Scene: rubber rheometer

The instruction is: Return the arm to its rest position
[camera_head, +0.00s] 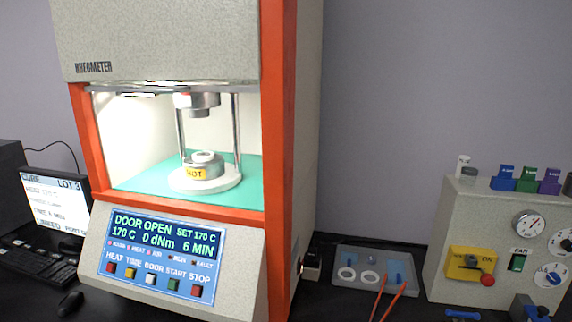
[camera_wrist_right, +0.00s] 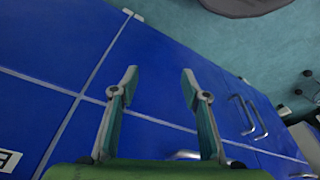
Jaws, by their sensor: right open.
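The rheometer (camera_head: 292,120) stands at the left centre of the head view, with its orange-framed chamber open. A white ring-shaped piece (camera_head: 203,156) sits on top of the lower die (camera_head: 203,170), which carries a yellow HOT label. The display (camera_head: 161,245) reads DOOR OPEN, 170 C, 0 dNm, 6 MIN. My right gripper (camera_wrist_right: 158,82) shows only in the right wrist view. Its two fingers are apart with nothing between them, in front of blue cabinet fronts (camera_wrist_right: 60,40). My left gripper is in neither view.
A grey tray (camera_head: 345,291) with white rings and red tweezers (camera_head: 392,300) lies right of the rheometer. A control box (camera_head: 450,225) with a gauge, switches and coloured blocks on top stands at the far right. A monitor (camera_head: 58,203) and keyboard (camera_head: 38,262) are at the left.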

